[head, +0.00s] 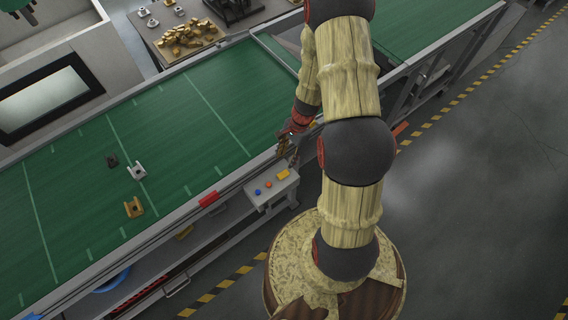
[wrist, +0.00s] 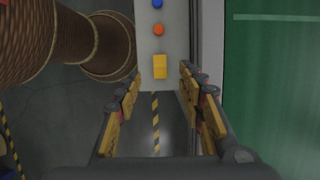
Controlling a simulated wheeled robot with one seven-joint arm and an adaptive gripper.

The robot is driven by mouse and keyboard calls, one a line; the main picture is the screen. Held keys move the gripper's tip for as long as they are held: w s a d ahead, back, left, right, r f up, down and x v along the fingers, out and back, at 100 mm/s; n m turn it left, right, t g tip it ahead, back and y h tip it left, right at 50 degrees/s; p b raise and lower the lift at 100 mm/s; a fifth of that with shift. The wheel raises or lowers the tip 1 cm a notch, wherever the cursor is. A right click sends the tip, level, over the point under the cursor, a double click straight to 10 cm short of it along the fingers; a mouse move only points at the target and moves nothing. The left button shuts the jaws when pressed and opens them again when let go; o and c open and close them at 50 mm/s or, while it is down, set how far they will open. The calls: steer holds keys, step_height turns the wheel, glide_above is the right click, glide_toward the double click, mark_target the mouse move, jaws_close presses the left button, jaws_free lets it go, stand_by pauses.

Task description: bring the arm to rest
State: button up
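My gripper (head: 289,150) hangs at the near edge of the green conveyor, just above the control box, with my arm bent over it. In the wrist view the two yellow-and-black fingers of my gripper (wrist: 160,84) stand apart with nothing between them. The grey control box (head: 272,190) carries a blue, an orange and a yellow button; in the wrist view the yellow button (wrist: 160,66) shows just beyond the fingertips. I see no contact between the fingers and the box.
The green belt (head: 180,130) bears a grey bracket (head: 137,171), a yellow bracket (head: 133,207) and a dark piece (head: 112,161). A tray of brass-coloured parts (head: 190,38) stands behind. The floor (head: 470,180) at right is clear.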

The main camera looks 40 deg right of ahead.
steer(key=shift+d+r, duration=0.2)
steer(key=shift+r, duration=0.4)
steer(key=s+a+r+n+t+h+b, duration=0.1)
steer(key=s+a+r+n+t+b, duration=0.2)
steer(key=b, duration=0.9)
steer(key=s+a+r+n+t+h+b, duration=0.2)
steer(key=s+a+r+n+b, duration=0.7)
steer(key=a+r+n+b, duration=0.3)
step_height(320, 180, up, 3)
steer(key=n, duration=0.2)
steer(key=shift+s+r+n+t, duration=0.15)
steer(key=shift+s+n+t, duration=0.15)
steer(key=shift+t, duration=0.1)
steer(key=c, duration=0.3)
stand_by(0.8)
